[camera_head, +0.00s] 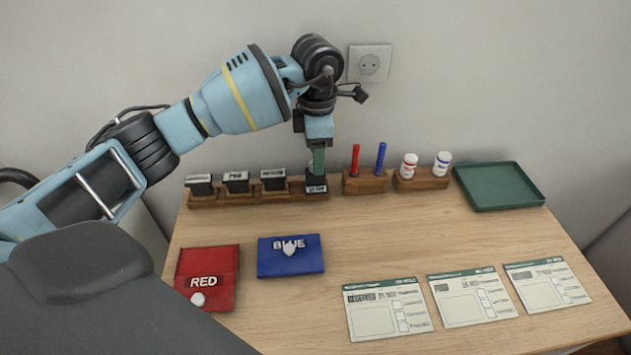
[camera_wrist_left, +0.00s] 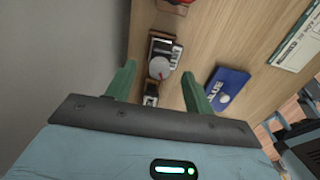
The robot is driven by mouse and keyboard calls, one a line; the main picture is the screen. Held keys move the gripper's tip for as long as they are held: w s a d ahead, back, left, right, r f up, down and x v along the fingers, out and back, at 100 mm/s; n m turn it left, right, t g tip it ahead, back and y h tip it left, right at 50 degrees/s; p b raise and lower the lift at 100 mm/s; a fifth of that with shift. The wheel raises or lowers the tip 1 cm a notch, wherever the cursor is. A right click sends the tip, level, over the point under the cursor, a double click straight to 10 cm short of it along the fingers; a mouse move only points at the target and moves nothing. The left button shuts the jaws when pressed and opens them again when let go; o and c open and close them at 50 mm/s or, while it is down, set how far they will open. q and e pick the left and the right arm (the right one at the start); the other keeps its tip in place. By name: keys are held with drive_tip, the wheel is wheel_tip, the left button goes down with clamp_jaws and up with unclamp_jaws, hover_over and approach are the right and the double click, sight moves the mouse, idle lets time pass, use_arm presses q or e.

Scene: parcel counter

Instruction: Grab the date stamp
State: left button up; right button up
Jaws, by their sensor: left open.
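A row of dark stamps with pale labels stands in a wooden rack (camera_head: 210,202) at the back left of the counter. My left gripper (camera_head: 317,160) points down over the stamp at the right end of the row (camera_head: 316,186), which appears to be the date stamp. In the left wrist view that stamp (camera_wrist_left: 164,60), with a round grey top and a white label, shows between the two green fingers of my open left gripper (camera_wrist_left: 159,71). The fingers appear apart from it. Its upper part is hidden in the head view. My right gripper is not in view.
Close on the left stands another stamp (camera_head: 272,180); on the right, a holder (camera_head: 366,184) with red and blue markers. Two small bottles (camera_head: 409,166) and a green tray (camera_head: 497,187) are further right. Red (camera_head: 222,262) and blue (camera_head: 306,262) pads and paper forms (camera_head: 388,308) lie in front.

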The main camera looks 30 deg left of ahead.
sight(316, 184)
use_arm(q)
drive_tip(key=shift+s+a+f, duration=0.1)
drive_tip(key=shift+f, duration=2.45)
clamp_jaws()
